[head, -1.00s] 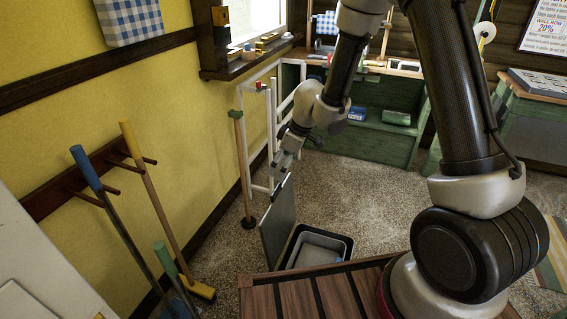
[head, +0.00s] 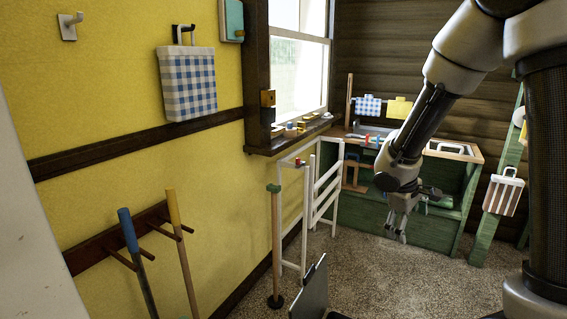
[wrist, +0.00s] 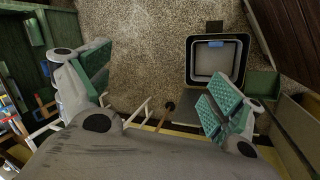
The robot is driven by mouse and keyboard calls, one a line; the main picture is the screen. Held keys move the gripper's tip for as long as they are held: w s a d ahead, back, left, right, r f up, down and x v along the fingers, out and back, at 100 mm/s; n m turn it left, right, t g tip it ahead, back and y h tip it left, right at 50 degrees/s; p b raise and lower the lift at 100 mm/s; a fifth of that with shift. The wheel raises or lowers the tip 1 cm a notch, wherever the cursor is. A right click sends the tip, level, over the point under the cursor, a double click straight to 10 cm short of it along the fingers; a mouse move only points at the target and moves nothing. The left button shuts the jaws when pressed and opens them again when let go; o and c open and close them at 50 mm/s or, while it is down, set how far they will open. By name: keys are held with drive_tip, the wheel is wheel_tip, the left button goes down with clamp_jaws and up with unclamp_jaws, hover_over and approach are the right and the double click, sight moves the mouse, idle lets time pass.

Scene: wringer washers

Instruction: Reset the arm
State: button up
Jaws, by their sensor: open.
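My gripper (head: 397,232) hangs at the end of my arm in front of the green bench in the head view, with its fingers pointing down. In the wrist view its two green-padded fingers (wrist: 155,92) are spread wide, with nothing between them. It is open and empty. The grey upright panel (head: 312,290) stands at the bottom of the head view, apart from my gripper. In the wrist view a dark-rimmed bin (wrist: 216,62) with a pale inside lies on the speckled floor beyond the fingers.
A white rack (head: 325,190) and a green-topped pole (head: 276,240) stand by the yellow wall. A green bench (head: 455,205) is at the back. Pegs hold long handles (head: 180,250) at the left. A checked bag (head: 188,85) hangs above. The floor right of the panel looks clear.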

drive_tip(key=s+d+r+m+t+y, duration=0.1)
drive_tip(key=s+r+m+y, duration=0.1)
drive_tip(key=s+r, duration=0.6)
drive_tip(key=s+d+r+m+t+y, duration=0.1)
drive_tip(key=s+r+m, duration=0.4)
drive_tip(key=s+r, duration=0.4)
drive_tip(key=s, duration=0.6)
drive_tip(key=shift+s+r+m+y, duration=0.2)
drive_tip(key=shift+m+y, duration=0.1)
drive_tip(key=shift+y, duration=0.1)
drive_tip(key=shift+s, duration=0.1)
